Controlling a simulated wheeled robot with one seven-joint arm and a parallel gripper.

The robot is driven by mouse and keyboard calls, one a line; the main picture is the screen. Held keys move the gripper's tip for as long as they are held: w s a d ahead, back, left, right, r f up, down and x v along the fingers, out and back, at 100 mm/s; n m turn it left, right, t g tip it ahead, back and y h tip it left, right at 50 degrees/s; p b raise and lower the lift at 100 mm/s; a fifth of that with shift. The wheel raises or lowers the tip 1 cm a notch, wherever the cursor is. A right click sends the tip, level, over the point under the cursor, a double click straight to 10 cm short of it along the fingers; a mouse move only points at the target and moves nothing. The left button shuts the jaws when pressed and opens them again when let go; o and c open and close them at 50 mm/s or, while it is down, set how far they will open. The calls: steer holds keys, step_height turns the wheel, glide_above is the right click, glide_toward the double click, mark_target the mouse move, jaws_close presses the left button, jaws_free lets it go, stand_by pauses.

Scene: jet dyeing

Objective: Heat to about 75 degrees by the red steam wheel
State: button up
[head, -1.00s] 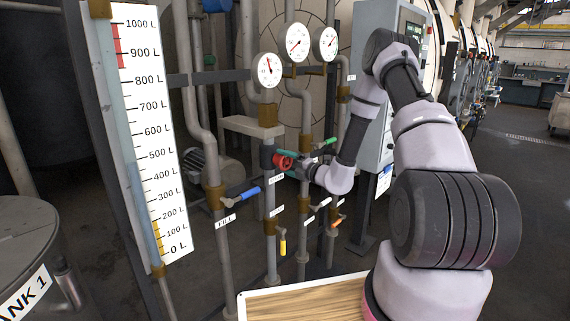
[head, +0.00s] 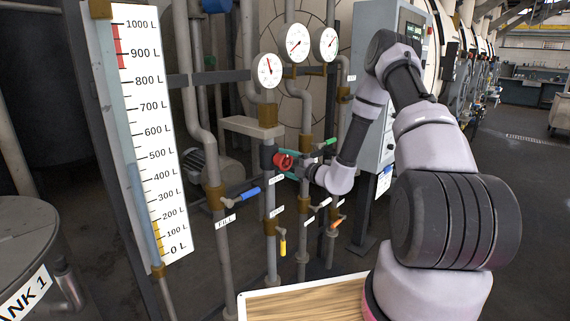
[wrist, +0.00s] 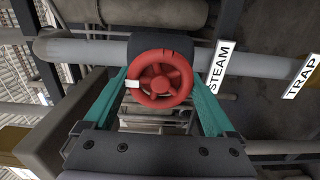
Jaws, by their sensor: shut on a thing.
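The red steam wheel (wrist: 160,78) sits on a pipe beside a label reading STEAM (wrist: 219,66) in the wrist view. It has a white mark on its left rim. In the head view the red wheel (head: 283,162) is partly hidden by my gripper. My gripper (wrist: 161,88) is shut on the wheel, with one teal finger on each side of its rim. Three round gauges (head: 297,43) stand above the wheel, with needles too small to read exactly. A control cabinet with a small display (head: 413,32) stands behind my arm; its figures are not legible.
A blue FILL lever (head: 244,198), a green lever (head: 325,143), a yellow lever (head: 283,246) and an orange lever (head: 337,220) are on nearby pipes. A level scale (head: 150,130) stands left. A wooden board (head: 305,302) is below.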

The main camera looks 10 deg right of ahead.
steer(key=o, duration=1)
steer(key=shift+o, duration=0.2)
steer(key=v, duration=1.1)
steer(key=s+a+r+n+g+y, duration=0.1)
steer(key=s+a+r+n+g, duration=0.5)
steer(key=s+r+n, duration=0.45)
steer(key=s+a+r+n+g+y, duration=0.1)
steer(key=s+a+r+n+g, duration=0.55)
steer(key=n, duration=0.65)
steer(key=s+d+r+n+t+h, duration=0.5)
steer(key=s+d+r+n+h, duration=0.5)
steer(key=n, duration=0.9)
step_height(320, 180, up, 4)
steer(key=s+d, duration=0.1)
steer(key=s, duration=0.1)
steer(key=shift+s+h, duration=0.3)
steer(key=shift+s, duration=0.1)
